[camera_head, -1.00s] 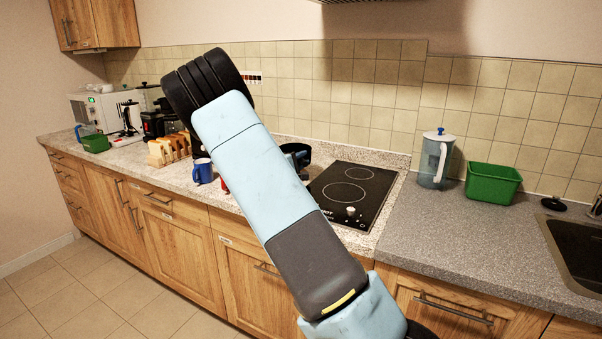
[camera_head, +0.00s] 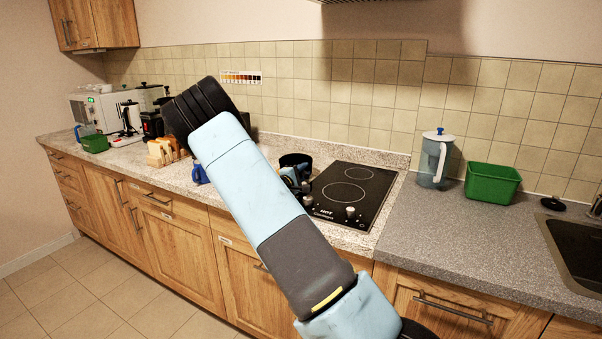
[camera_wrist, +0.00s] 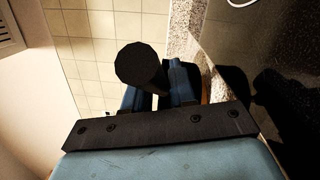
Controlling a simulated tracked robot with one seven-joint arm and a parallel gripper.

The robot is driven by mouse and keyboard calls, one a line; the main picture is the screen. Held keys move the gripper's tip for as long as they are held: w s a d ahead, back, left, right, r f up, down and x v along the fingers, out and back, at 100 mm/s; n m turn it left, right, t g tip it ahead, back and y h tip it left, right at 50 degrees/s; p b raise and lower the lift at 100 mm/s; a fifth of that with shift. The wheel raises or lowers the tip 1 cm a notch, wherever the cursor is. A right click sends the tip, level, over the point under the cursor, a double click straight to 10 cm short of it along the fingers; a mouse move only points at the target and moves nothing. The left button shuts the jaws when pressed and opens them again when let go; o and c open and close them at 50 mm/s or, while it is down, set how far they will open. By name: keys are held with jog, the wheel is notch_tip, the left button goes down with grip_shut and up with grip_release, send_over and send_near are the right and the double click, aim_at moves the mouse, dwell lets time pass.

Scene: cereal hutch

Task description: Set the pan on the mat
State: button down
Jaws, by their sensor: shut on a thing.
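The dark round pan (camera_head: 294,159) shows in the head view just left of the hob, partly hidden by my arm and gripper. My gripper (camera_head: 297,180) is in front of it, small and partly covered by my arm. In the wrist view my blue fingers (camera_wrist: 157,88) are shut on the pan's black handle (camera_wrist: 140,64), whose blunt end faces the camera. I cannot tell whether the pan touches the counter. I cannot make out a mat; my arm hides part of the counter.
The black hob (camera_head: 352,190) lies right of the pan. A water jug (camera_head: 433,160) and a green bin (camera_head: 492,183) stand further right, before the sink (camera_head: 580,245). The grey counter before the jug is clear.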

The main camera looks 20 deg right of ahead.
jog(key=c, duration=0.9)
grip_release()
jog(key=v, duration=1.1)
jog(key=shift+s+a, duration=0.2)
jog(key=shift+a, duration=0.1)
jog(key=s+d+r+m+g+y, duration=0.3)
jog(key=s+r+m+g, duration=0.15)
jog(key=s, duration=0.55)
jog(key=s+d+r+m+g+y, duration=0.3)
jog(key=s+r+m+g, duration=0.15)
jog(key=s, duration=0.65)
jog(key=s+a+r+t+y, duration=0.1)
jog(key=s+a+r+y, duration=0.2)
jog(key=s+a, duration=0.2)
jog(key=s+a+r+t+y, duration=0.2)
jog(key=s+a, duration=0.3)
jog(key=s, duration=0.4)
jog(key=s+a+r+t+y, duration=0.1)
jog(key=s+a+r+y, duration=0.3)
jog(key=s, duration=0.4)
jog(key=shift+s+a+r+y, duration=0.1)
jog(key=shift+a+r+y, duration=0.3)
jog(key=shift+a+r, duration=0.25)
